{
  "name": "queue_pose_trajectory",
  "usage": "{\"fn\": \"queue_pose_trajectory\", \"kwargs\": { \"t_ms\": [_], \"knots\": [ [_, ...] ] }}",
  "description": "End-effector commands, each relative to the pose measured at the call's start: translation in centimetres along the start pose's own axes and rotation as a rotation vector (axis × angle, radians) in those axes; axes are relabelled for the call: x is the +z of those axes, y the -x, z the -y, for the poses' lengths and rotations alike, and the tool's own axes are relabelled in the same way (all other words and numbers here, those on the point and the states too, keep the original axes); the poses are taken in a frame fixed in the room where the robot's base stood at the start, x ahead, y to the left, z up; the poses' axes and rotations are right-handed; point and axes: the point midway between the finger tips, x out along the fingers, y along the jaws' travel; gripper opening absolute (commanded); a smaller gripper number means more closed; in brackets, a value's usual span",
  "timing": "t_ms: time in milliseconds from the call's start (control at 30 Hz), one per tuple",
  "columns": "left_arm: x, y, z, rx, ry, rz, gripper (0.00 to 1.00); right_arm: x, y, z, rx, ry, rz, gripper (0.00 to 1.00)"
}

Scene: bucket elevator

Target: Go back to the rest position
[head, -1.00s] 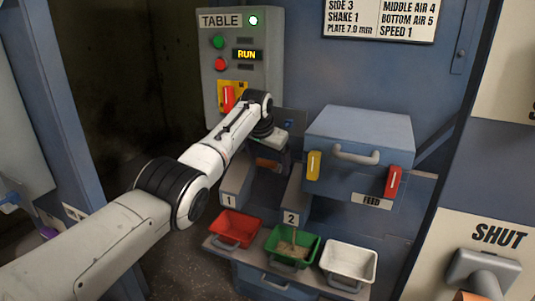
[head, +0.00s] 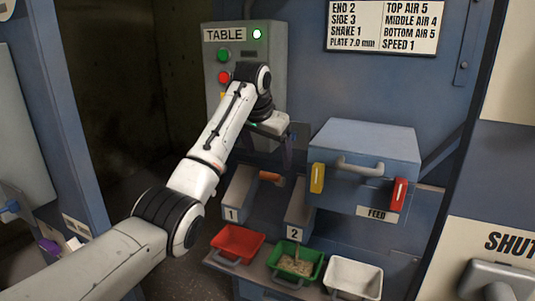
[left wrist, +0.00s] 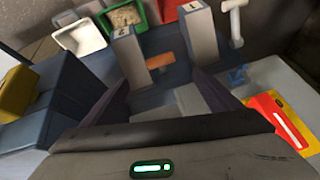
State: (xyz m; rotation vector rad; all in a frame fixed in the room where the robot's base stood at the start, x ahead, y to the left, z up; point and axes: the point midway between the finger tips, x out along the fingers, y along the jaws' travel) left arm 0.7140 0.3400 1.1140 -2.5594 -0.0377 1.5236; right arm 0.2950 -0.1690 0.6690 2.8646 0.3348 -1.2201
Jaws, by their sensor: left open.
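My left arm reaches in from the left in the head view. Its gripper (head: 284,143) is in front of the lower right of the grey TABLE control box (head: 238,52). The jaws are open and I see nothing held between them. My wrist hides most of the box's display and lower switch. My right gripper is in neither view.
Below are chutes 1 (head: 239,194) and 2 (head: 299,206), with a red tray (head: 237,243), a green tray holding grain (head: 295,265) and a white tray (head: 353,277). The blue FEED box (head: 365,150) stands to the right of the gripper. A blue post (head: 62,120) stands at left.

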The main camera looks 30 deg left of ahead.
Motion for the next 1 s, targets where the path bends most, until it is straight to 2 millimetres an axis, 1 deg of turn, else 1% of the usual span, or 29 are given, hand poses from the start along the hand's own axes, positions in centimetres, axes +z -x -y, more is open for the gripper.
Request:
{"fn": "queue_pose_trajectory", "kwargs": {
  "t_ms": [367,467,533,567,600,667,700,767,800,867,900,967,1000],
  "knots": [
    [0.1,-0.2,-0.1,0.000,-0.001,0.001,0.83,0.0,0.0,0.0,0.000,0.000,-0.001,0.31],
    [1.1,-1.5,-0.7,-0.002,-0.009,0.010,0.83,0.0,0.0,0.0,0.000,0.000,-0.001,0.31],
    [2.6,-3.4,-1.6,-0.004,-0.021,0.019,0.83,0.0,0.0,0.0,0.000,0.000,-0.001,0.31],
    [3.5,-4.4,-2.1,-0.004,-0.027,0.024,0.83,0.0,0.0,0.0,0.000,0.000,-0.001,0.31],
    [4.8,-5.9,-2.9,-0.004,-0.037,0.031,0.83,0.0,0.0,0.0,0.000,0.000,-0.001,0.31],
    [7.2,-8.0,-4.2,-0.004,-0.052,0.040,0.83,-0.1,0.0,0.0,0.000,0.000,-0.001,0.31],
    [9.0,-9.3,-5.1,-0.003,-0.062,0.046,0.83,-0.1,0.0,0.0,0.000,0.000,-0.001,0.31],
    [11.8,-11.1,-6.4,0.000,-0.074,0.054,0.83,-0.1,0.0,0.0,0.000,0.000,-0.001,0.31],
    [13.8,-12.2,-7.3,0.003,-0.082,0.060,0.83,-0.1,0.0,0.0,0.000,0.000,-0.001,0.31],
    [16.9,-13.6,-8.7,0.011,-0.093,0.069,0.83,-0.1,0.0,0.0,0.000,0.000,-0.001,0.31],
    [19.0,-14.3,-9.6,0.016,-0.100,0.074,0.83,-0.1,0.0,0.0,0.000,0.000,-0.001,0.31],
    [22.3,-15.1,-10.9,0.025,-0.107,0.082,0.83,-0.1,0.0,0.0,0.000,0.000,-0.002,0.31],
    [24.5,-15.5,-11.8,0.033,-0.110,0.088,0.83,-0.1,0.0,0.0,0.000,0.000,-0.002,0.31]
  ]
}}
